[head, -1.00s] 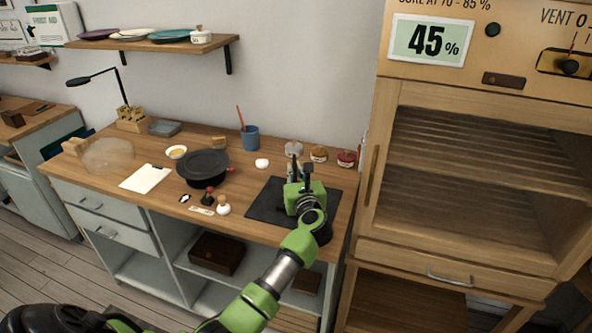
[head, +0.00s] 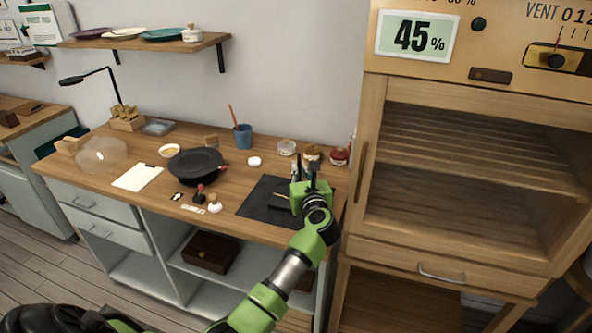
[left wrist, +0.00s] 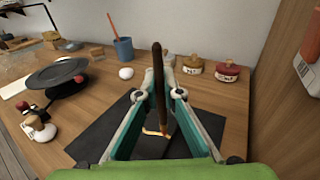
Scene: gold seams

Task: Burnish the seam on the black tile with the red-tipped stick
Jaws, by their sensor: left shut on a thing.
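My left gripper (head: 311,172) is over the right part of the dark mat (head: 258,203) near the front of the bench. In the left wrist view, the left gripper (left wrist: 158,95) is shut on a thin dark reddish-brown stick (left wrist: 157,70), which stands near upright between the fingers. Its lower end is close to a gold seam (left wrist: 152,132) on a black surface; I cannot tell whether it touches. The black tile's outline blends into the mat, and the fingers hide part of it. The stick's tip colour is unclear. My right gripper is not in view.
A black round pan-like dish (head: 197,162) and a small red-topped tool (head: 199,193) are left of the mat. A blue cup (head: 243,137) and several jars, one of them red (head: 339,156), stand behind. A wooden cabinet (head: 366,180) rises close on the right.

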